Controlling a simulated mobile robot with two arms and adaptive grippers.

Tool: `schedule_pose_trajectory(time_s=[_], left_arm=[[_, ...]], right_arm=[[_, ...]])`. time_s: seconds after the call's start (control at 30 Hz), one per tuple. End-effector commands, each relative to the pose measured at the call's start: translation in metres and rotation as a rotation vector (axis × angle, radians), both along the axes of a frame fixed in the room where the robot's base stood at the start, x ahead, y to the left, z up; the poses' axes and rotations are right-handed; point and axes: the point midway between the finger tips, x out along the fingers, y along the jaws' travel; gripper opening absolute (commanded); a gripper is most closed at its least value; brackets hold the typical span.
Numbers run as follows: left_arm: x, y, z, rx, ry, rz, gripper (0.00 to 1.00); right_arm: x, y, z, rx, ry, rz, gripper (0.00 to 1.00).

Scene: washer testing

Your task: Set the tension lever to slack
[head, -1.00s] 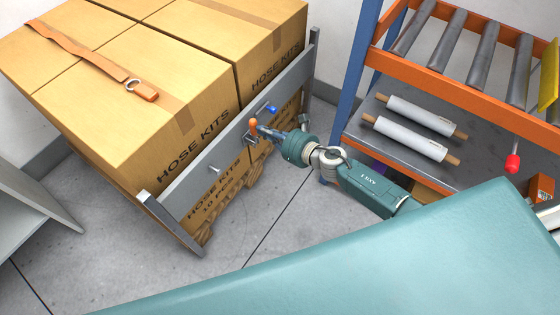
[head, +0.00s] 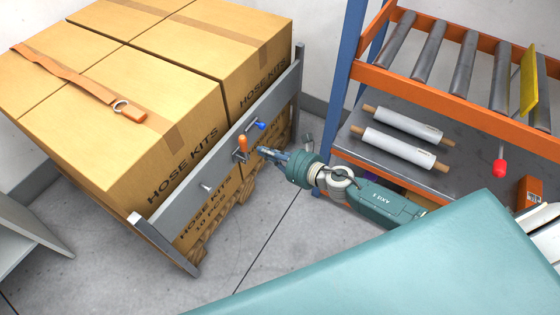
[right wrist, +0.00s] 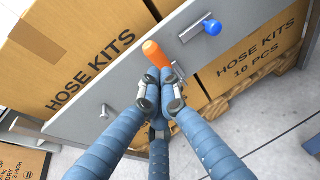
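The likely tension lever has an orange handle (head: 242,144) and sits on the grey rail (head: 222,160) in front of the boxes. In the head view the handle stands roughly upright. The orange handle (right wrist: 155,53) also shows in the right wrist view, just beyond the fingertips. My left gripper is not in view.
A blue-knobbed lever (head: 260,125) is right of the orange one on the rail. A strap (head: 75,78) lies on the stacked boxes (head: 180,100). To the right stand a roller rack (head: 450,85) and a red-knobbed lever (head: 499,167). Bare floor (head: 235,235) lies below the rail.

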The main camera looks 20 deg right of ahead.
Motion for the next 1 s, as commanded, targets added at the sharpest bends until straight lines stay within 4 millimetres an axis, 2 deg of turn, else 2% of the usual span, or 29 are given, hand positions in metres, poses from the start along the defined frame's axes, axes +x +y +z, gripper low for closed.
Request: schedule_pose_trajectory(time_s=[0.03,0.2,0.37,1.0], left_arm=[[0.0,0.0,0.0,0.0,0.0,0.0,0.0],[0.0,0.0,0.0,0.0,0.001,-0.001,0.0],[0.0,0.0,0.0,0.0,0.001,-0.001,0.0],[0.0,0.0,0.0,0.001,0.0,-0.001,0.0]], right_arm=[[-0.012,-0.006,0.003,-0.003,0.001,0.003,0.0],[-0.038,-0.021,0.013,0.0,0.002,0.001,0.0],[-0.052,-0.029,0.019,0.002,0.002,0.0,0.0],[-0.056,-0.031,0.022,0.003,0.0,-0.002,0.0]])
